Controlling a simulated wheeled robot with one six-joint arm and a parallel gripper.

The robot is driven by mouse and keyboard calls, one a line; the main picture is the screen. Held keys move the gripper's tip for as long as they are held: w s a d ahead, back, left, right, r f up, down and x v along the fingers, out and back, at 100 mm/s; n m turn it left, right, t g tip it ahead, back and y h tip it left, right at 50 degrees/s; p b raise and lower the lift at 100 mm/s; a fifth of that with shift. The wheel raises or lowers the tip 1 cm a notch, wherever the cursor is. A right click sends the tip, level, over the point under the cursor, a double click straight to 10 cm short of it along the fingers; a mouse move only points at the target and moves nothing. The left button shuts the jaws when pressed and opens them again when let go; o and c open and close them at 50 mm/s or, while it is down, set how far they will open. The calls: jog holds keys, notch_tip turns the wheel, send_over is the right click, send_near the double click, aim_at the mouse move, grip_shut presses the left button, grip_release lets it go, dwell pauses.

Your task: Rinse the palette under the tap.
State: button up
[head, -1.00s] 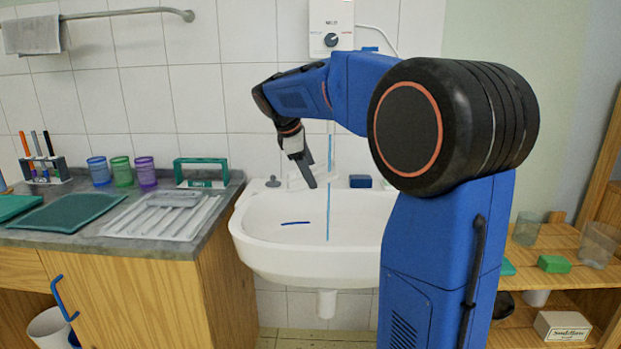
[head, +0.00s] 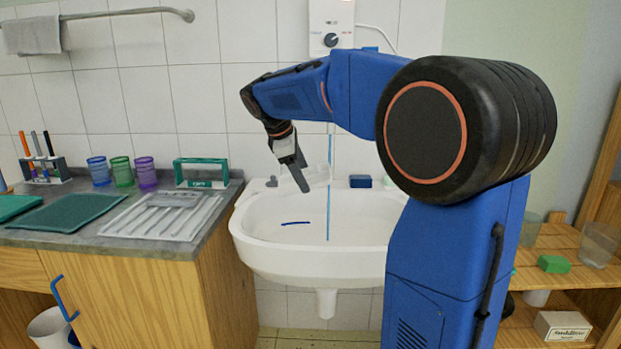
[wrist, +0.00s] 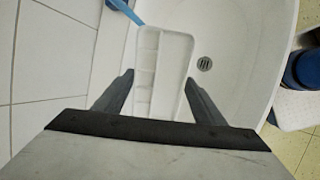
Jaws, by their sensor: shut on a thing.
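The palette (wrist: 164,72) is a pale, translucent rectangular tray with wells, seen in the wrist view. My gripper (wrist: 160,78) is shut on it, with a dark finger along each side. In the head view my gripper (head: 302,180) points down over the white basin (head: 262,250). A thin blue stream of water (head: 328,205) falls into the basin just right of my gripper. In the wrist view a blue streak (wrist: 124,10) shows by the palette's far left corner; I cannot tell whether it touches. The tap's spout is hidden behind my arm.
A water heater (head: 331,22) with a knob hangs above. Left is a counter with a ribbed drying tray (head: 150,232), green trays (head: 72,213) and coloured cups (head: 121,172). A blue block (head: 360,181) sits on the basin's back rim. A wooden shelf (head: 545,255) stands right.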

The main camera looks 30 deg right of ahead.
jog(key=shift+s+a, duration=0.2)
jog(key=shift+a, duration=0.5)
jog(key=shift+s+a, duration=0.2)
jog(key=shift+a, duration=0.55)
jog(key=shift+s+a, duration=0.2)
jog(key=shift+a, duration=0.5)
jog(key=s+a+r, duration=0.1)
jog(key=a+r, duration=0.3)
jog(key=shift+s+a, duration=0.15)
jog(key=shift+a, duration=0.25)
dwell(0.7)
